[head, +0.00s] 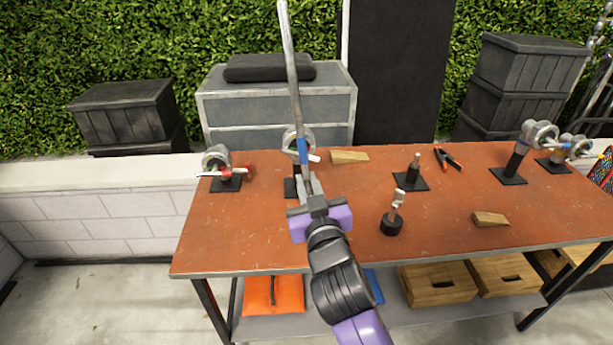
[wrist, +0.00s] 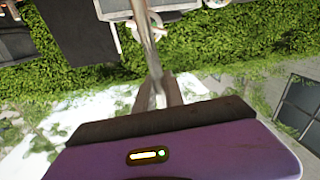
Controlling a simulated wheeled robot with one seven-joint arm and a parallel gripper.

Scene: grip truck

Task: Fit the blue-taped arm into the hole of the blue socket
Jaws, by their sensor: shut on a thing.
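My gripper (head: 309,180) is shut on the long grey metal arm (head: 291,70), which stands nearly upright and leans slightly left at the top. A blue band (head: 303,150) shows on its lower part, just above my fingers. The arm also shows in the wrist view (wrist: 148,45), running away from my gripper (wrist: 160,95). A round grip head (head: 291,138) on a stand is right behind the arm and partly hidden by it; I cannot tell if they touch. Another grip head (head: 540,132) with blue on its neck and near its handle stands at the right of the table.
The orange-brown table (head: 290,240) also holds a red-handled head (head: 216,158) at left, wooden wedges (head: 350,156), a short black post (head: 413,172), a small clamp (head: 394,215) and pliers (head: 447,157). The front left of the tabletop is clear. A grey cabinet (head: 230,105) stands behind.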

